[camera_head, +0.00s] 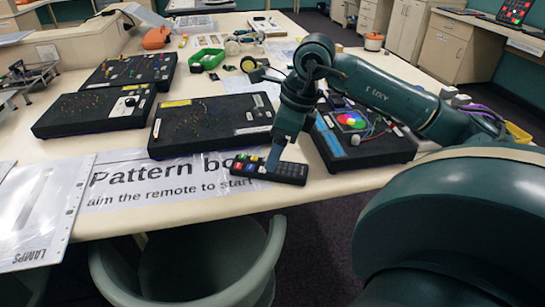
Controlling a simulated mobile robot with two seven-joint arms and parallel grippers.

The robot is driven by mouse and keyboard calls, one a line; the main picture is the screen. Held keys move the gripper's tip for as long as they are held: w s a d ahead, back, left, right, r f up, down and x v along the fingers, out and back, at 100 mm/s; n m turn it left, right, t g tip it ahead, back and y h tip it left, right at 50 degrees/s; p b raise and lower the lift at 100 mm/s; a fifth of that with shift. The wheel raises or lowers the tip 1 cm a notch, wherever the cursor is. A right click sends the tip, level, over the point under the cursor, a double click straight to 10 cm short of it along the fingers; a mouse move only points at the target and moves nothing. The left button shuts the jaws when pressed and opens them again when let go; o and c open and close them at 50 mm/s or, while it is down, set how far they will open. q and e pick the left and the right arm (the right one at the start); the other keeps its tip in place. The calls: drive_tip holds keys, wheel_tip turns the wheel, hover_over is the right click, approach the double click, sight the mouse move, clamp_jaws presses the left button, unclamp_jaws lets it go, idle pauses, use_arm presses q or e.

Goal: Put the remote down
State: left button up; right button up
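The remote (291,173) is a slim black bar with coloured buttons at its left end. It lies across the right end of a printed paper sign (150,183) reading "Pattern bo…", near the table's front edge. My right gripper (273,162) points down at the remote and its light blue-grey fingers cover the remote's middle. The fingers appear shut on the remote. Whether the remote's underside touches the table is hard to tell. My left gripper is not in view.
Black pattern boards (210,122) stand behind the sign, and another with a coloured disc (365,140) is right of the remote. A transparent sheet marked "LAMPS" (40,210) lies at left. A chair (190,270) stands before the table (325,185). Bare tabletop shows near the front edge.

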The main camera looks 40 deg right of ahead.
drive_tip(key=v, duration=0.7)
drive_tip(key=shift+r, duration=0.2)
drive_tip(key=shift+s, duration=0.15)
